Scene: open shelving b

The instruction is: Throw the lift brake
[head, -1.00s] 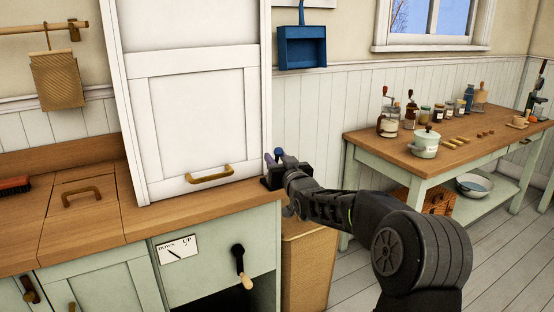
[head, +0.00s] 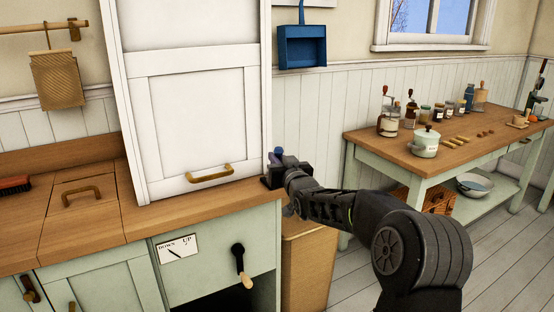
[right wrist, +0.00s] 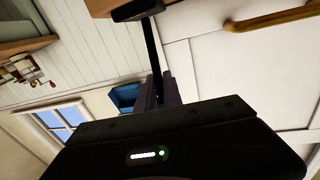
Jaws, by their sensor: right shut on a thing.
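My right gripper (head: 277,156) is at the back right of the wooden counter, beside the white lift door. It is shut on the lift brake's lever. In the right wrist view the lever (right wrist: 153,45) is a thin black rod that runs from a dark base (right wrist: 137,10) to between my purplish fingers (right wrist: 157,92). The lever's grip end is mostly hidden by my fingers and hand. In the head view the brake's dark base (head: 270,183) sits on the counter, partly behind my wrist. My left gripper is in neither view.
The tall white lift door (head: 196,125) with a brass handle (head: 210,173) is down. A table (head: 440,150) with jars and a pot stands to the right.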

